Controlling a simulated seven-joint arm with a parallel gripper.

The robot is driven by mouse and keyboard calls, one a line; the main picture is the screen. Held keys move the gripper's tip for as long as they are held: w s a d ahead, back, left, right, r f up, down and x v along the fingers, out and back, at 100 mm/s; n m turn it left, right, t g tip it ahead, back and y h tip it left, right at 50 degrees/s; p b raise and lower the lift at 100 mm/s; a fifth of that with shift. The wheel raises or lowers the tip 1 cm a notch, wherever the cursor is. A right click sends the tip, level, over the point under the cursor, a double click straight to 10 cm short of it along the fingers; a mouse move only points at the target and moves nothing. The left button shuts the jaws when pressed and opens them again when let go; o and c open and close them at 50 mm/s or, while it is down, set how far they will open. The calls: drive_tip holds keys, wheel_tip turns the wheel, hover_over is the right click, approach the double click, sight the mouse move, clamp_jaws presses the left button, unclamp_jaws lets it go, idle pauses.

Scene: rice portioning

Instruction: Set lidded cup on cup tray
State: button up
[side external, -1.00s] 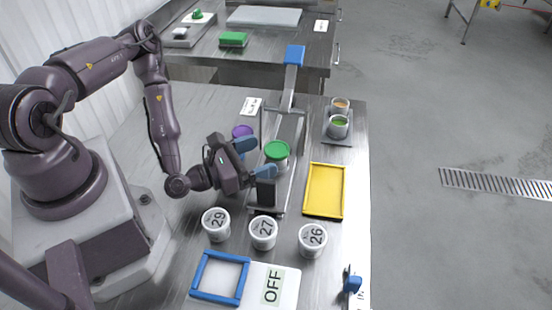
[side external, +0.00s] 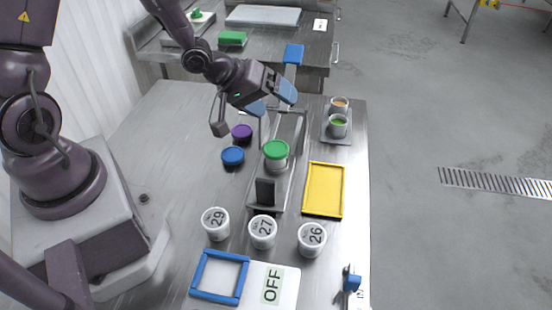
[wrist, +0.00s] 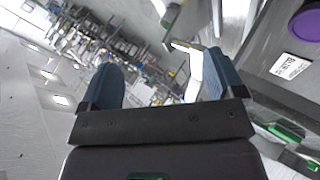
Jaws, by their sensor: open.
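A white cup with a green lid (side external: 277,151) stands upright on the narrow metal stand in the middle of the table. My gripper (side external: 272,99) is open and empty, raised above and behind the lidded cup, clear of it. In the wrist view its blue fingers (wrist: 163,82) are spread with nothing held between them. A yellow rectangular tray (side external: 324,190) lies empty to the right of the lidded cup. A grey tray (side external: 336,139) behind it holds two open cups. I cannot tell which of these is the cup tray.
White cups marked 29 (side external: 215,224), 27 (side external: 262,232) and 26 (side external: 311,240) stand in front. A blue lid (side external: 232,155) and a purple lid (side external: 242,131) lie left of the stand. A blue frame (side external: 220,277) and an OFF sign (side external: 272,286) are nearest. The left tabletop is clear.

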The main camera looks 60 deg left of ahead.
drive_tip(key=s+a+r+m+g+y, duration=0.1)
drive_tip(key=s+a+r+m+y, duration=0.2)
drive_tip(key=r, duration=0.4)
drive_tip(key=s+r+m+g+y, duration=0.1)
drive_tip(key=s+r+y, duration=0.1)
drive_tip(key=s+r, duration=0.35)
drive_tip(key=s+d+r+m+g+h, duration=0.1)
drive_tip(key=s+d+r+m, duration=0.25)
drive_tip(key=s+r, duration=0.6)
drive_tip(key=n+g, duration=0.5)
drive_tip(key=n, duration=0.4)
approach(276, 148)
drive_tip(key=shift+y, duration=0.3)
drive_tip(key=f, duration=0.3)
drive_tip(key=w+f, duration=0.1)
drive_tip(key=f, duration=0.2)
drive_tip(key=shift+w+d+f, duration=0.1)
drive_tip(key=shift+w+f, duration=0.15)
drive_tip(key=shift+f, duration=0.1)
drive_tip(key=shift+s+a+f, duration=0.1)
drive_tip(key=shift+a+f, duration=0.1)
drive_tip(key=shift+f, duration=1.15)
drive_tip(key=shift+s+a+f, duration=0.1)
drive_tip(key=shift+a+f, duration=0.05)
drive_tip(key=shift+f, duration=1.2)
drive_tip(key=c, duration=1.1)
